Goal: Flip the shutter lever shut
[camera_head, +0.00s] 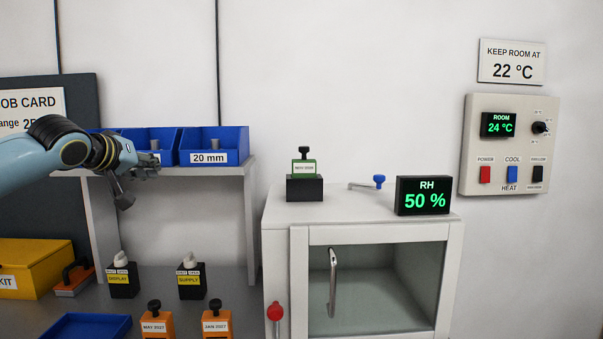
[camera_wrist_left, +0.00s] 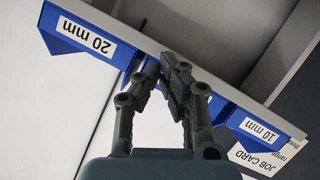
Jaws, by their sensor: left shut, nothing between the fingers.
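A lever with a blue knob (camera_head: 379,181) lies low on top of the white cabinet (camera_head: 280,216), its grey rod pointing left. A second lever with a red knob (camera_head: 275,312) is at the cabinet's front left; its lower part is cut off. I cannot tell from the labels which is the shutter lever. My left gripper (camera_head: 150,166) is shut and empty, in front of the shelf with blue bins, well left of both levers. In the left wrist view its closed fingers (camera_wrist_left: 172,68) point at the shelf edge. My right gripper is not in view.
A humidity display (camera_head: 423,196) reading 50 % and a green-topped block (camera_head: 304,168) stand on the cabinet. Blue bins (camera_head: 213,146) line the shelf (camera_head: 205,171). Labelled switches (camera_head: 190,277) and orange blocks (camera_head: 217,321) stand below. A room control panel (camera_head: 510,145) is on the wall.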

